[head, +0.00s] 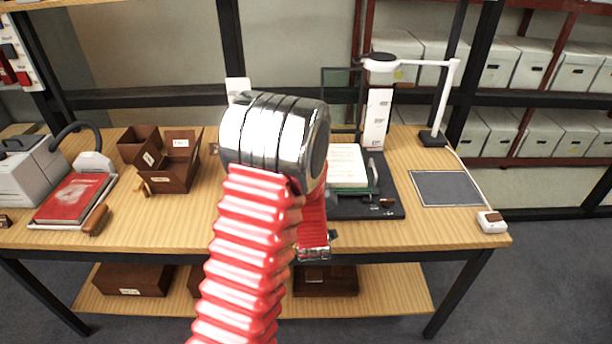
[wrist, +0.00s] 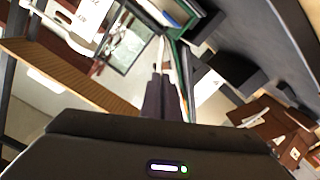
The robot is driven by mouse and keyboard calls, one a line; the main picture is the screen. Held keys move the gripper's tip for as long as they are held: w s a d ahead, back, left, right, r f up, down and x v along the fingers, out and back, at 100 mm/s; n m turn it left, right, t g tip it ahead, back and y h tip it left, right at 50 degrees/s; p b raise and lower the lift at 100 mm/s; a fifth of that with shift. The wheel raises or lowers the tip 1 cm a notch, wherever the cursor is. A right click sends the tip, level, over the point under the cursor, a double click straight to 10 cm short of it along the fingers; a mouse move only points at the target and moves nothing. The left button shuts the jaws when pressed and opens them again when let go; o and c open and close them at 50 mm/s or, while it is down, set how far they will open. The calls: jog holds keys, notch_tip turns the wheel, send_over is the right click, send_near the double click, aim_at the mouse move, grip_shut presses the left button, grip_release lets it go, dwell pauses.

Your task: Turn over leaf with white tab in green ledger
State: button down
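The green ledger (head: 347,187) lies open on a black board in the head view, behind my arm's chrome joint. Its white page (head: 345,162) shows on top, and its left part is hidden by my arm. In the wrist view, the ledger's green edge (wrist: 187,62) runs beside my gripper (wrist: 164,72). The dark fingers are close together, with a thin pale strip at their tips. I cannot tell whether that strip is a leaf between them or lies behind them. My gripper's fingers are hidden in the head view. I cannot make out a white tab.
The black board (head: 391,207) carries small dark items at its front. A white lamp (head: 442,100) and a dark grey mat (head: 445,188) are to the right. Brown boxes (head: 178,165) and a red book (head: 75,197) are to the left.

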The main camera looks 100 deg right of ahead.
jog(key=shift+a+f, duration=0.15)
jog(key=shift+f, duration=0.2)
jog(key=c, duration=2)
grip_release()
jog(key=shift+r, duration=0.2)
jog(key=v, duration=1.1)
jog(key=shift+w+a, duration=0.15)
jog(key=shift+a, duration=0.2)
